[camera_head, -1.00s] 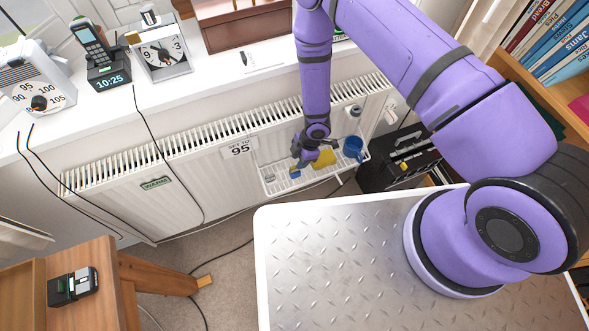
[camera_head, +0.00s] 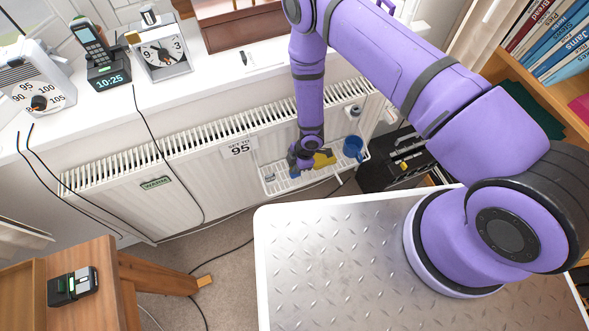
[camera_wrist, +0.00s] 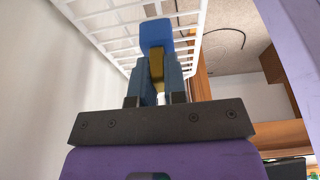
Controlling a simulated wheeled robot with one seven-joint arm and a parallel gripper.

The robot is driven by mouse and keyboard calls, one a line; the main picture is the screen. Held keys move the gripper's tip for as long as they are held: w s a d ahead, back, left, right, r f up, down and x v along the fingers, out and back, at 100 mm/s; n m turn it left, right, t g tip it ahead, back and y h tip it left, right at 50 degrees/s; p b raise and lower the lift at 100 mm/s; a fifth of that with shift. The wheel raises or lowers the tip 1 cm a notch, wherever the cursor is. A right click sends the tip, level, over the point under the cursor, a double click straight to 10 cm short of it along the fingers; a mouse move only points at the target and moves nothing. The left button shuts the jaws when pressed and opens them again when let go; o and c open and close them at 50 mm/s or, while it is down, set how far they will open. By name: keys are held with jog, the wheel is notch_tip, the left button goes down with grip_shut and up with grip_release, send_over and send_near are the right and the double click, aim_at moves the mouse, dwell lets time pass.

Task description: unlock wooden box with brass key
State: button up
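The wooden box (camera_head: 238,27) is a reddish-brown chest on the white windowsill, partly cut off at the top. My gripper (camera_head: 300,164) is down at the white wire tray (camera_head: 268,188) hung on the radiator. A small blue thing (camera_head: 295,173) lies at its tips, with a yellow thing (camera_head: 324,160) just right of it. In the wrist view, my two fingers (camera_wrist: 159,75) stand close together around a narrow brass-yellow piece (camera_wrist: 156,66). A blue block (camera_wrist: 156,33) is just beyond it. Whether the piece is the key, and whether the fingers press on it, is unclear.
A blue mug (camera_head: 353,148) stands at the tray's right end. The radiator (camera_head: 200,165) is close behind the tray. A black case (camera_head: 400,165) is on the floor to the right.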

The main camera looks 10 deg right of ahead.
jog(key=shift+r, duration=0.75)
grip_shut()
dwell(0.4)
jog(key=shift+r, duration=1.4)
